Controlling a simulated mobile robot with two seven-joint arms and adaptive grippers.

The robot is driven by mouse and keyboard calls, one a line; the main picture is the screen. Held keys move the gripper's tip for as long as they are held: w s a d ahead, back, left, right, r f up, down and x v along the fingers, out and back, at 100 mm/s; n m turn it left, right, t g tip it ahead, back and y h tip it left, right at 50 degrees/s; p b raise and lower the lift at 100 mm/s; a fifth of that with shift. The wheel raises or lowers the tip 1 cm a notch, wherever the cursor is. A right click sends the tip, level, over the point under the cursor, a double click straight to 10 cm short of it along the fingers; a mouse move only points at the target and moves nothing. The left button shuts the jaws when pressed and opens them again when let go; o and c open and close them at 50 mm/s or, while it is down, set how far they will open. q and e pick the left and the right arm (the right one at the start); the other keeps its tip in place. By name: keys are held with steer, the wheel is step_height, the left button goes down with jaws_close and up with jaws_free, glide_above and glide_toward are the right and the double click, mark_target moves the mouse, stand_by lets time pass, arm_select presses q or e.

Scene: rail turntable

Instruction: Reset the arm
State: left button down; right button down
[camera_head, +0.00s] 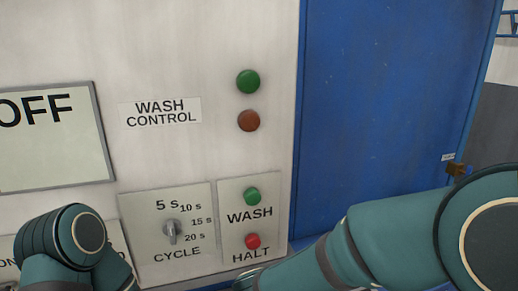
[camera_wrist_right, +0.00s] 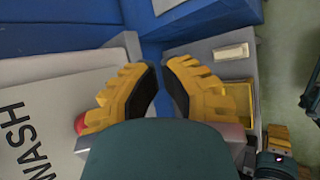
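My right arm (camera_head: 390,235) comes in from the right in the head view and reaches left across the bottom, below the wash panel. Its gripper is not clearly seen there. In the right wrist view my right gripper (camera_wrist_right: 158,70) shows two yellow fingers with black pads, spread apart with nothing between them. A red button (camera_wrist_right: 80,124) shows beside the left finger; I cannot tell whether they touch. My left arm (camera_head: 70,245) shows at the lower left of the head view, and its gripper is out of view.
The wash panel has a green WASH button (camera_head: 252,195), a red HALT button (camera_head: 253,241) and a CYCLE knob (camera_head: 172,231). Above are a green lamp (camera_head: 248,82), a brown-red lamp (camera_head: 248,121) and an OFF display (camera_head: 50,140). A blue door-like panel (camera_head: 390,100) stands to the right.

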steer(key=s+d+f+m+g+y, duration=0.1)
steer(key=s+f+m+g+y, duration=0.1)
steer(key=s+f+m, duration=0.2)
steer(key=s+d+f+m+g+y, duration=0.1)
steer(key=s+f+m+g+y, duration=0.1)
steer(key=f+m, duration=0.7)
steer(key=s+d+f+m+g+y, duration=0.1)
steer(key=s+f+m+g+y, duration=0.1)
steer(key=s+f+m+y, duration=0.2)
step_height(320, 180, down, 9)
steer(key=s+m, duration=0.3)
steer(key=shift+d, duration=0.4)
steer(key=shift+r, duration=0.1)
